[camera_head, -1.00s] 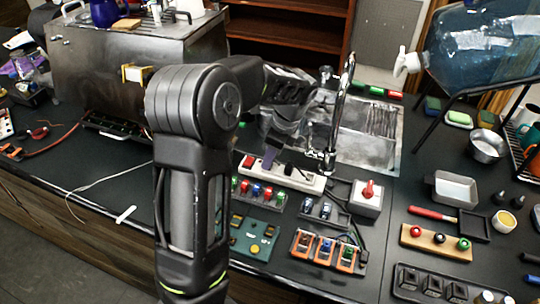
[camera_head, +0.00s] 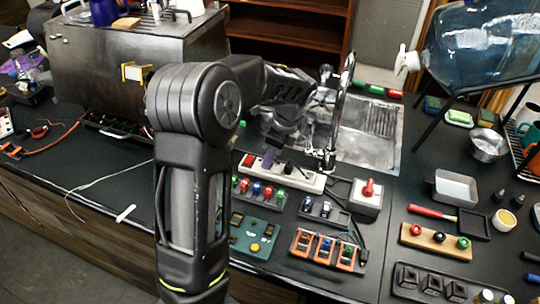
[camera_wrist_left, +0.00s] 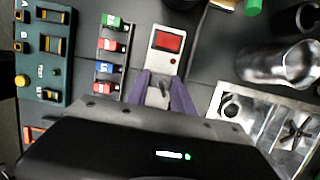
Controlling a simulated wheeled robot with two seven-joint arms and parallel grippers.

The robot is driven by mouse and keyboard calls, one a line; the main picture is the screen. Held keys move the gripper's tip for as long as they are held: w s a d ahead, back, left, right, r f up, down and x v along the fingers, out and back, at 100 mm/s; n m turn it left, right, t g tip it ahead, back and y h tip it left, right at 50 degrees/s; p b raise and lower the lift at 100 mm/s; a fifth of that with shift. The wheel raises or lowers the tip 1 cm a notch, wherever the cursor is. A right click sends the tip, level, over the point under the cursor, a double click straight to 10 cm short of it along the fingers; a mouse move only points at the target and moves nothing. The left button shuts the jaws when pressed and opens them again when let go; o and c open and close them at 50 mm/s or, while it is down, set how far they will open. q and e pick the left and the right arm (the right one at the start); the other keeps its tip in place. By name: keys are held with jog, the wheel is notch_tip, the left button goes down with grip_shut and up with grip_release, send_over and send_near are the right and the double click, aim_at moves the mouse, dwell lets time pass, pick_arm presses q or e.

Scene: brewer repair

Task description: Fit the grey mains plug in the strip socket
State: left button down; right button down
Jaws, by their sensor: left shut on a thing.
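The white power strip (camera_head: 305,181) lies on the dark counter, with a red rocker switch (camera_head: 250,161) at its left end. The switch also shows large in the left wrist view (camera_wrist_left: 168,41). My left gripper (camera_head: 269,158) is over the strip just right of the switch, its purple fingers pointing down. In the left wrist view the fingers are shut on the grey mains plug (camera_wrist_left: 157,95), of which only a small part shows between them. The plug's pins and the socket under it are hidden, so I cannot tell whether it is seated. My right gripper is not in view.
A black plug (camera_head: 288,169) stands in the strip right of my gripper. A block of coloured switches (camera_head: 262,193) and a green panel (camera_head: 253,238) lie in front. A tap (camera_head: 335,130) and steel sink (camera_head: 365,140) are behind, and a red-knobbed box (camera_head: 367,195) is to the right.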

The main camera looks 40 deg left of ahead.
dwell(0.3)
pick_arm(q)
jog(key=c, duration=1)
grip_release()
jog(key=shift+r, duration=0.1)
jog(key=shift+b+v, duration=0.7)
jog(key=shift+v, duration=3.1)
